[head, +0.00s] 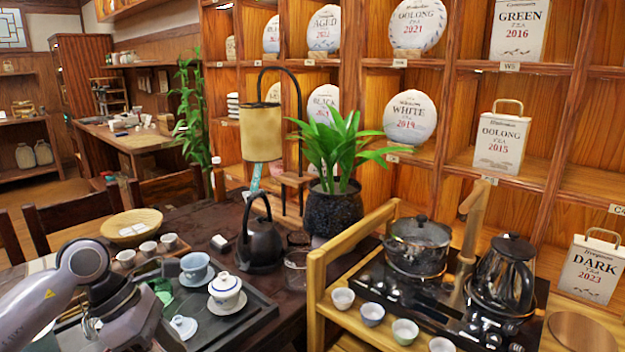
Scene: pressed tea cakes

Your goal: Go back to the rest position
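My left arm comes in from the lower left, over the left part of the dark tea tray (258,312). Its gripper (125,328) shows only in part at the bottom edge, and its fingertips cannot be made out. I cannot tell whether it holds anything. My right arm and gripper are not in view. Round wrapped tea cakes stand upright on the wooden shelf, among them White 2019 (410,117), Oolong 2021 (417,26) and Aged (325,28).
Near my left arm are a lidded white cup (225,287), a blue-grey cup (195,267) and a black kettle (262,240). A wooden tea stand (318,290) with a glass pot (418,243), a dark kettle (505,270) and several small cups fills the right. A potted plant (333,208) stands behind.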

